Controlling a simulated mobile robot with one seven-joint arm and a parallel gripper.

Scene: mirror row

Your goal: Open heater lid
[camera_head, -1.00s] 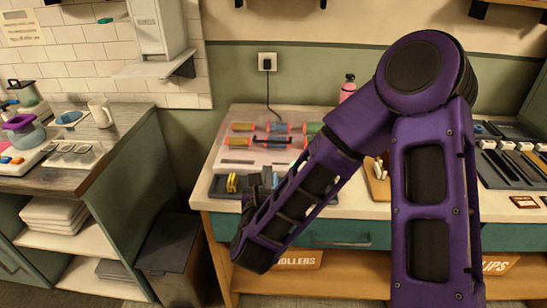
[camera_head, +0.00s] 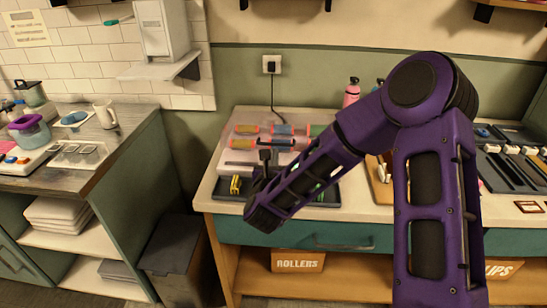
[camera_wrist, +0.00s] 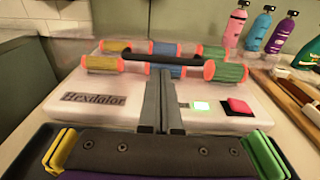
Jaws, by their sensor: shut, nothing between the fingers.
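The roller heater (camera_wrist: 120,112) is a white box marked "Hexdalor", with a lit green-white panel and a red switch on its front. It also shows on the counter in the head view (camera_head: 233,157). Yellow, blue and green rollers with red ends sit on it in rows. A black bar handle (camera_wrist: 140,58) spans above the front row; the clear lid itself is hard to make out, and I see no raised lid. My gripper (camera_wrist: 161,72) is shut and empty, its tips close in front of the handle's middle. I cannot tell whether they touch it. It partly hides the heater in the head view (camera_head: 265,152).
A dark tray (camera_head: 325,196) with yellow and green clips lies in front of the heater. Bottles (camera_wrist: 232,28) stand behind at the right, beside a wooden board (camera_wrist: 288,92). A wall socket (camera_head: 271,64) with a cord is behind.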

